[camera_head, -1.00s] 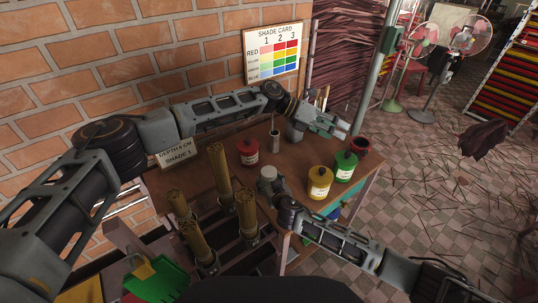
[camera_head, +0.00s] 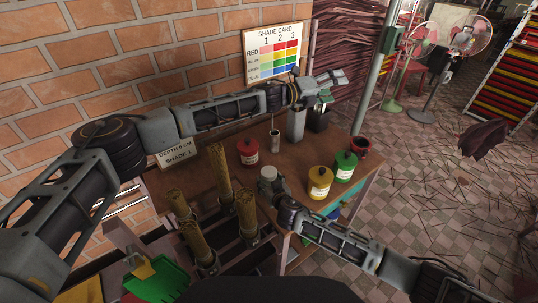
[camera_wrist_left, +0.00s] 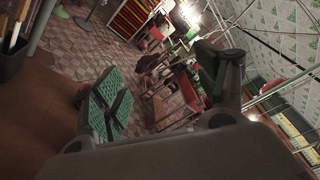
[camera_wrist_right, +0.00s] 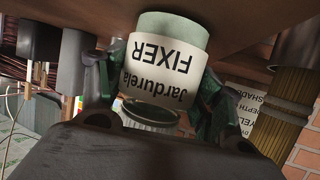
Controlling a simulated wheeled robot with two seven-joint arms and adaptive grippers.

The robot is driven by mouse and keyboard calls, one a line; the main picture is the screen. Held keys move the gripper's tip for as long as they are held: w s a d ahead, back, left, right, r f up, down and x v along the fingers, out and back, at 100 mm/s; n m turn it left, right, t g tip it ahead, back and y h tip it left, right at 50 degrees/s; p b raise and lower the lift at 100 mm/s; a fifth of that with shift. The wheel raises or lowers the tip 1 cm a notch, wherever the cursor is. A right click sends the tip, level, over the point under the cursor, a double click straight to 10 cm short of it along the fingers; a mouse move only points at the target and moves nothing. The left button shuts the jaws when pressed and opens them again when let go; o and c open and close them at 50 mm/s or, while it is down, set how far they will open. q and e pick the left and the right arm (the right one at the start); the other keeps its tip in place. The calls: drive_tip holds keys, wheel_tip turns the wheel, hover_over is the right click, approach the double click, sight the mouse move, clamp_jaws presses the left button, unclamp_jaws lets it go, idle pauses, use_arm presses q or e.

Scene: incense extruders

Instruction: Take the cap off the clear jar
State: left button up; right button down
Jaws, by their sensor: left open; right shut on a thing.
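The jar labelled "Jardurela FIXER" (camera_wrist_right: 160,65) appears upside down in the right wrist view, between the fingers of my right gripper (camera_wrist_right: 160,85), which is shut on it. Its body past the label is pale green. A grey ribbed cap (camera_wrist_right: 150,120) with a dark rim shows at its top end; I cannot tell how it is seated. In the head view the jar (camera_head: 267,172) is small and pale at the table's front, with my right gripper (camera_head: 276,188) beside it. My left gripper (camera_head: 328,82) is raised over the back right of the table, open and empty; its green pads show in the left wrist view (camera_wrist_left: 160,85).
A red jar (camera_head: 248,152), a slim grey cup (camera_head: 274,140), a yellow jar (camera_head: 319,182), a green jar (camera_head: 344,166) and a dark red pot (camera_head: 360,147) stand on the table (camera_head: 225,150). Incense bundles (camera_head: 220,168) stand front left.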

use_arm(q)
drive_tip(key=w+a+f+n+t+y, duration=0.35)
drive_tip(key=w+a+n+y, duration=0.2)
drive_tip(key=n, duration=0.25)
drive_tip(key=n+g+y, duration=0.5)
drive_tip(key=g+y, duration=0.5)
drive_tip(key=y, duration=0.1)
hover_over(269, 171)
drive_tip(key=f, duration=1.8)
drive_tip(key=shift+w+d, duration=0.15)
drive_tip(key=shift+d, duration=0.05)
drive_tip(key=shift+a, duration=0.25)
drive_tip(key=shift+f+m, duration=0.1)
drive_tip(key=shift+m, duration=0.2)
drive_tip(key=shift+f, duration=3.95)
